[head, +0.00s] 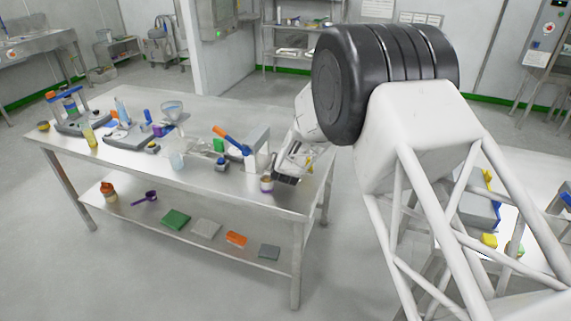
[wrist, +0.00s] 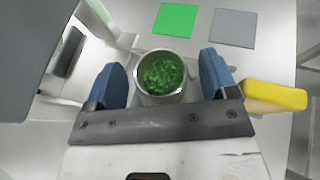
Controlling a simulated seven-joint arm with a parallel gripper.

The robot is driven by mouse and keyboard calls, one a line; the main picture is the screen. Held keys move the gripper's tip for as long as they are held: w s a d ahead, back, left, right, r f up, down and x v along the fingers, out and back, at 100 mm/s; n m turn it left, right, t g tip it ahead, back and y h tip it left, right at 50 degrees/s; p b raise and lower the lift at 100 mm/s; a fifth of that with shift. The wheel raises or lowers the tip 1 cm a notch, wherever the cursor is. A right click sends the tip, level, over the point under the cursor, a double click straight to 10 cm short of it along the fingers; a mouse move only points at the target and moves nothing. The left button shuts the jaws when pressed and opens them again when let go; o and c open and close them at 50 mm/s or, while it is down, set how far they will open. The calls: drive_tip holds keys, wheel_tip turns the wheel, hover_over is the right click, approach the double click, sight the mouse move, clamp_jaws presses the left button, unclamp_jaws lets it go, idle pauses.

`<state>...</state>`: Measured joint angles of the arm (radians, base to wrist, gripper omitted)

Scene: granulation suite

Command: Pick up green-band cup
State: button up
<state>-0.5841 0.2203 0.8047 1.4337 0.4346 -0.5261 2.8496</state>
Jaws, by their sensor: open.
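In the wrist view a pale round cup (wrist: 161,78) holds green granules and is seen from above. My gripper (wrist: 165,85) is open, with one blue finger on each side of the cup. Gaps show between the cup and both fingers, so it is not clasped. The cup's outer band is hidden from this angle. In the head view my gripper (head: 287,178) is low at the right end of the steel table. I cannot tell whether this is the same cup.
In the wrist view a yellow block (wrist: 275,96) lies close beside the right finger. A green square (wrist: 175,20) and a grey square (wrist: 234,28) lie beyond the cup. In the head view the steel table (head: 140,160) carries several instruments, including a blue-and-orange-handled tool (head: 230,139).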

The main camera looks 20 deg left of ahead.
drive_tip(key=shift+x, duration=0.95)
drive_tip(key=c, duration=1.1)
drive_tip(key=shift+c, duration=0.2)
drive_tip(key=shift+r, duration=0.15)
drive_tip(key=shift+r, duration=1.5)
drive_tip(key=shift+s+d+r, duration=0.15)
drive_tip(key=shift+s+r, duration=0.05)
drive_tip(key=s+d+r, duration=0.1)
drive_tip(key=s+d, duration=0.7)
drive_tip(key=s, duration=0.5)
drive_tip(key=shift+s+r, duration=0.15)
drive_tip(key=shift+r, duration=0.05)
